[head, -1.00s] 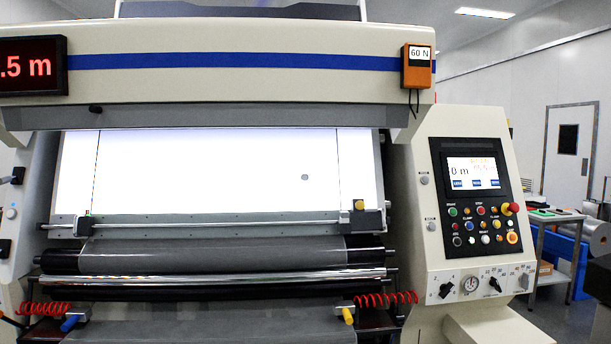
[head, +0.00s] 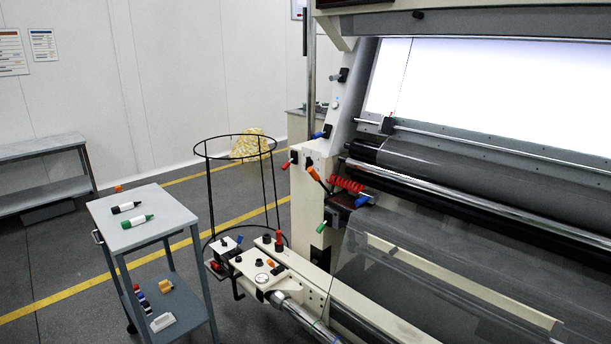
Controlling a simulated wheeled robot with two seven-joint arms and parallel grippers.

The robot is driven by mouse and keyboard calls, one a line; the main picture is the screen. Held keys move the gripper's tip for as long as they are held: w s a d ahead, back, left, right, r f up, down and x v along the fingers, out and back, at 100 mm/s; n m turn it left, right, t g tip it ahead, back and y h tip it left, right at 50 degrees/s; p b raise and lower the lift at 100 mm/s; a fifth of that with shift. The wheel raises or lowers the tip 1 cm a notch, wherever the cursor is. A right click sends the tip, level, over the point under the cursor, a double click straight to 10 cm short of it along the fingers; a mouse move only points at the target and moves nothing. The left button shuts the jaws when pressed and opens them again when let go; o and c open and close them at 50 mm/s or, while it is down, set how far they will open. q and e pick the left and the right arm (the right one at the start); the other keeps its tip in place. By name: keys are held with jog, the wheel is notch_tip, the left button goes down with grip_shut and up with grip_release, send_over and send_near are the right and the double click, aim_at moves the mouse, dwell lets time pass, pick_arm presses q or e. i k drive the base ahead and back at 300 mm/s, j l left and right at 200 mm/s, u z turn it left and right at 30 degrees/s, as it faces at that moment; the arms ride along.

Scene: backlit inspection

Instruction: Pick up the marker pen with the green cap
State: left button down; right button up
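The marker pen with the green cap (head: 136,221) lies on the top shelf of a small grey trolley (head: 172,226) at the left of the head view. Its green end points left. A second marker pen with dark ends (head: 126,207) lies just behind it, nearly parallel and a little apart. Neither of my grippers shows in the head view.
The trolley's lower shelf holds a white block (head: 163,322) and several small coloured items. A black wire hoop stand (head: 210,195) and the inspection machine (head: 390,310) stand to its right. A grey bench (head: 40,147) is behind left. Open floor lies between bench and trolley.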

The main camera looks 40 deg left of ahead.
aim_at(136, 220)
jog(key=u, duration=2.2)
